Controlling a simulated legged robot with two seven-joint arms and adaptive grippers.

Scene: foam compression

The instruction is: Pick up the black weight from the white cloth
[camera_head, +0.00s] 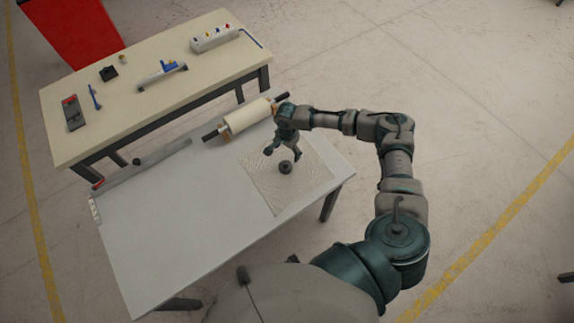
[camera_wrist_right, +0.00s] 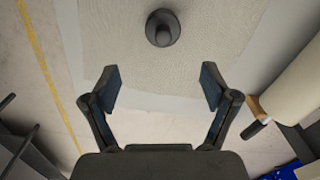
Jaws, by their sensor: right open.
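The black weight (camera_head: 285,167) stands on the white cloth (camera_head: 268,192), which lies flat at the right end of the grey table. In the right wrist view the weight (camera_wrist_right: 162,28) is round with a knob on top, and it sits on the cloth (camera_wrist_right: 205,70) beyond the fingertips. My right gripper (camera_head: 286,152) is open and empty, just above and beside the weight. In the wrist view its two fingers (camera_wrist_right: 160,88) are spread wide, with the weight ahead of the gap between them. My left gripper is not in view.
A cream roller (camera_head: 246,115) lies at the table's back edge near my right gripper. The left part of the grey table (camera_head: 170,225) is mostly clear. A second table (camera_head: 140,107) behind holds several small tools.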

